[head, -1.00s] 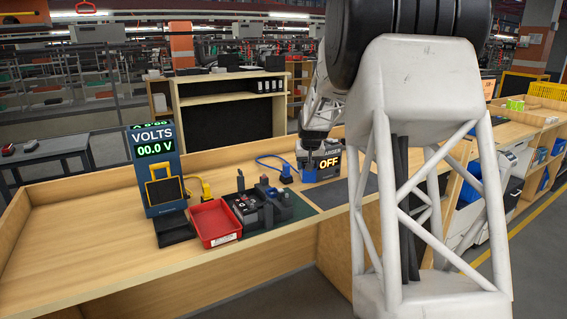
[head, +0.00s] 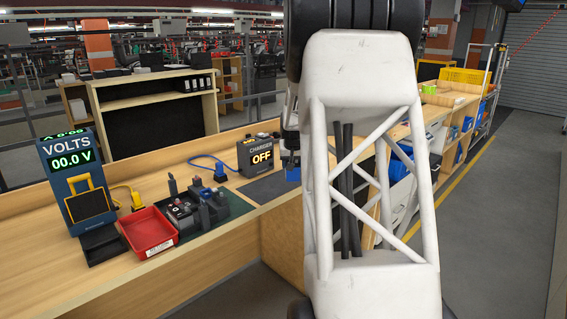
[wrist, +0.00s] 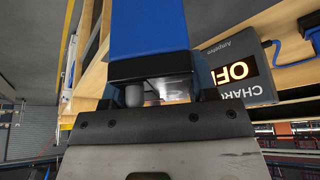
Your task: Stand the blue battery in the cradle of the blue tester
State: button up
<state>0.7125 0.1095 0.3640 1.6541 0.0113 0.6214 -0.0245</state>
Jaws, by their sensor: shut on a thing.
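The blue tester (head: 75,185) stands at the left of the bench in the head view, its display reading VOLTS 00.0 V. Its black cradle (head: 103,243) is at its foot and looks empty. My gripper (head: 290,153) is to the right of the charger, above the bench, and partly hidden behind my arm. It is shut on the blue battery (head: 292,173), which shows below it. In the wrist view the battery (wrist: 147,28) extends from between the jaws of my gripper (wrist: 150,95) to the top edge of the picture.
The charger (head: 258,155) reads OFF, with a blue-cabled plug (head: 220,171) beside it. A red tray (head: 148,231) and a dark fixture with several posts (head: 190,210) stand between tester and charger. A yellow connector (head: 136,199) is by the tester. Bare wood lies in front.

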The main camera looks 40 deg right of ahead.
jog(key=w+a+r+n+y, duration=0.15)
jog(key=w+a+n, duration=0.25)
jog(key=a, duration=0.7)
jog(key=w+a+r+n+y, duration=0.15)
jog(key=w+a+n, duration=0.3)
jog(key=a, duration=0.55)
jog(key=w+a+n+y, duration=0.2)
jog(key=w+a+n, duration=0.25)
jog(key=a, duration=0.65)
jog(key=a+n+g+y, duration=0.1)
jog(key=a+n, duration=0.3)
jog(key=a, duration=0.6)
jog(key=a+n+g, duration=0.1)
jog(key=a+n, duration=0.3)
jog(key=a, duration=0.7)
jog(key=a+n+g+y, duration=0.1)
jog(key=a+n, duration=0.4)
jog(key=a, duration=0.6)
jog(key=shift+a+f+g+y, duration=0.1)
jog(key=shift+a+g+y, duration=0.15)
jog(key=shift+g+y, duration=0.05)
jog(key=shift+f, duration=0.2)
jog(key=shift+f, duration=3.3)
jog(key=shift+f, duration=1.4)
jog(key=o, duration=1.1)
